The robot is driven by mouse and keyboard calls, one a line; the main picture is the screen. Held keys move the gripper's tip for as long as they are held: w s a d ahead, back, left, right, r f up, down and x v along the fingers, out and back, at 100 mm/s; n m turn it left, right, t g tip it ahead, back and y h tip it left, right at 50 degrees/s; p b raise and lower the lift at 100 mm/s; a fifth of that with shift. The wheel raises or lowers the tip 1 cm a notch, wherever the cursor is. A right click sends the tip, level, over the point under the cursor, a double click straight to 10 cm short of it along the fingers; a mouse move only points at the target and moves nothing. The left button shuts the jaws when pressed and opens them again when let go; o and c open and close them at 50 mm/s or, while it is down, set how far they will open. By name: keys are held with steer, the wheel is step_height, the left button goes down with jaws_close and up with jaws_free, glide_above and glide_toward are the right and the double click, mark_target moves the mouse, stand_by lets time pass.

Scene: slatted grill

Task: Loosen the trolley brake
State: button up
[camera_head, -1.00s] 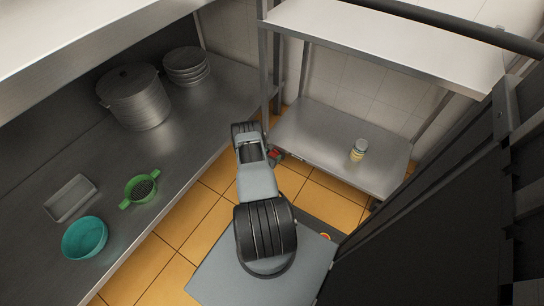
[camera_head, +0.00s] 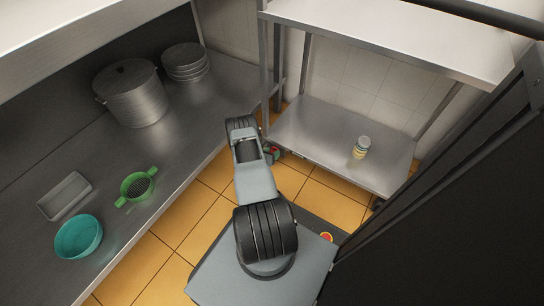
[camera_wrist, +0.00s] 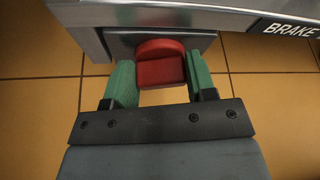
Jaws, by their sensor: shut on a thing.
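The trolley (camera_head: 320,150) is a steel shelf unit at the back right, with a lower shelf and an upper shelf. In the wrist view, the red brake lever (camera_wrist: 160,68) juts out from under its steel edge, and a dark label reads "BRAKE" (camera_wrist: 288,28). My gripper (camera_wrist: 160,80) has green fingers, one on each side of the red lever, and is shut on it. In the head view, my gripper (camera_head: 271,152) is small and partly hidden by my arm, low by the trolley's left side.
A steel counter (camera_head: 185,125) on the left holds a pot (camera_head: 132,95), stacked plates (camera_head: 185,62), a green strainer (camera_head: 137,187), a teal bowl (camera_head: 79,238) and a tray (camera_head: 65,196). A jar (camera_head: 362,147) stands on the lower shelf. A dark panel (camera_head: 430,230) is close on the right.

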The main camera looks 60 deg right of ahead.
steer(key=n+g+b, duration=0.1)
steer(key=n+b, duration=0.1)
steer(key=shift+w+f+n+g+h, duration=0.2)
steer(key=shift+n+g+h, duration=0.1)
steer(key=shift+g, duration=0.1)
steer(key=shift+w+n+g, duration=0.1)
steer(key=shift+n+g, duration=0.5)
steer(key=shift+n, duration=0.4)
steer(key=n, duration=0.1)
steer(key=n+g+h, duration=0.1)
steer(key=n, duration=0.1)
steer(key=n+g+h, duration=0.1)
steer(key=n, duration=0.1)
steer(key=shift+w+f, duration=0.1)
steer(key=shift+f, duration=0.2)
steer(key=shift+n, duration=0.3)
steer(key=o, duration=0.9)
steer(key=shift+o, duration=0.2)
steer(key=p+v, duration=0.2)
steer(key=v, duration=1.1)
steer(key=shift+w+a, duration=0.25)
steer(key=shift+a, duration=0.1)
